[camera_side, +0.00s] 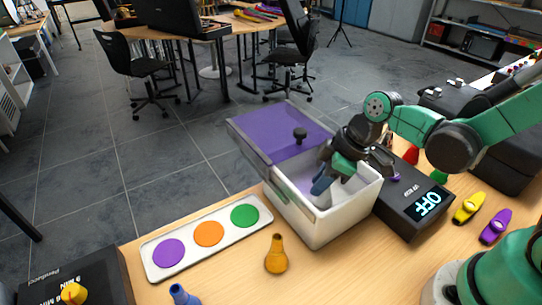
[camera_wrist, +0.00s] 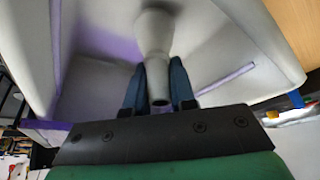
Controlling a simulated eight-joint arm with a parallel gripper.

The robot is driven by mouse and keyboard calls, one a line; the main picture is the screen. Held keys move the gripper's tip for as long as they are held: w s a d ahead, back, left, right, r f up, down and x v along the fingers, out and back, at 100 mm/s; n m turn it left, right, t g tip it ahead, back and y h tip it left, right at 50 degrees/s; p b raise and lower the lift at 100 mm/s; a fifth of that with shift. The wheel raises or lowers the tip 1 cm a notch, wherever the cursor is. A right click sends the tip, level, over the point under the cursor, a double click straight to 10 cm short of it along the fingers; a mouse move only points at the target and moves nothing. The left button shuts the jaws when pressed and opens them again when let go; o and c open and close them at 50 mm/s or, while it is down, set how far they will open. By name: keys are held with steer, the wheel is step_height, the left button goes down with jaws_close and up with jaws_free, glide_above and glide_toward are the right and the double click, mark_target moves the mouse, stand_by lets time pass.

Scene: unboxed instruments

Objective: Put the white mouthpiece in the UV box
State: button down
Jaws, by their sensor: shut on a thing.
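The UV box (camera_side: 325,226) is a white open-topped box with a see-through purple lid (camera_side: 280,133), which is open and has a dark knob. My gripper (camera_side: 321,181) reaches down into the box, with its blue fingertips below the rim. In the wrist view my gripper (camera_wrist: 158,88) is shut on the white mouthpiece (camera_wrist: 155,35), one finger on each side of its narrow stem. The mouthpiece's wide end points away from my gripper, toward the box interior. The side view hides the mouthpiece. I cannot tell whether it touches the box floor.
A white tray (camera_side: 190,225) with purple, orange and green discs lies left. An orange mouthpiece (camera_side: 277,255) stands in front; a blue one (camera_side: 183,295) is nearer. Yellow (camera_side: 468,207) and purple (camera_side: 495,226) pieces lie right.

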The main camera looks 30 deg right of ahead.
steer(key=shift+f, duration=0.45)
stand_by(0.3)
steer(key=c, duration=0.7)
jaws_free()
steer(key=shift+o, duration=0.2)
steer(key=shift+v, duration=2.7)
steer(key=s+d+r+m+t+h, duration=0.1)
steer(key=d+r+m+t+h, duration=0.2)
steer(key=m, duration=0.5)
steer(key=shift+d+r+m+t, duration=0.4)
steer(key=shift+r, duration=0.5)
